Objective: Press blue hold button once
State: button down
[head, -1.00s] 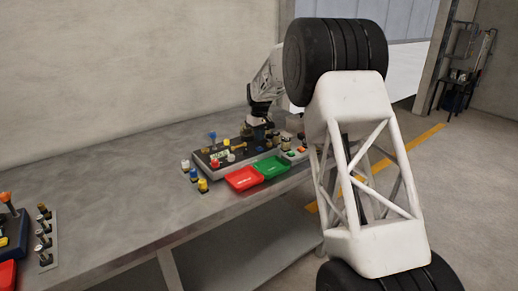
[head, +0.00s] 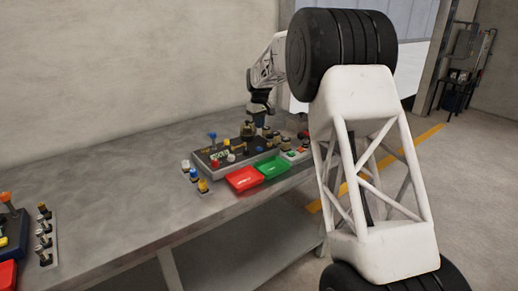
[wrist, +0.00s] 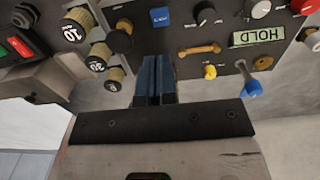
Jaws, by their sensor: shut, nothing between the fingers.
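A blue square button (wrist: 160,17) with small white lettering sits on the dark control panel at the top middle of the wrist view; its lettering is too small to read. A label reading HOLD (wrist: 257,38) is to its right. My gripper (wrist: 153,62) is shut and empty, its blue fingers together just below the button in the picture, apart from it as far as I can tell. In the head view my gripper (head: 258,117) is over the back right part of the panel (head: 205,151); the button cannot be picked out there.
Numbered knobs (wrist: 76,22) lie left of the fingers. A yellow handle (wrist: 198,50), a yellow knob (wrist: 210,71) and a blue-tipped lever (wrist: 251,88) lie to the right. Red (head: 242,179) and green (head: 272,167) trays stand before the panel. The bench's middle is clear.

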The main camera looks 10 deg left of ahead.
jog(key=shift+r, duration=1)
jog(key=s+d+r+m, duration=0.1)
jog(key=s+d+r, duration=0.5)
jog(key=s, duration=0.4)
jog(key=s+d+r+m+t, duration=0.1)
jog(key=s+d+r+m, duration=0.15)
jog(key=s+d, duration=0.7)
jog(key=s+d+r+m, duration=0.1)
jog(key=s+d+r, duration=0.5)
jog(key=s, duration=0.4)
jog(key=s+d+f+m, duration=0.1)
jog(key=s+d+f, duration=0.2)
jog(key=s, duration=0.9)
jog(key=s+d+f+m+t, duration=0.1)
jog(key=s+d+f, duration=0.3)
jog(key=s, duration=0.9)
jog(key=s+d+f+m, duration=0.2)
jog(key=s+d, duration=0.3)
jog(key=s, duration=0.7)
jog(key=shift+s+d+f+m+t, duration=0.25)
jog(key=shift+f+m+t, duration=0.1)
jog(key=shift+f, duration=0.45)
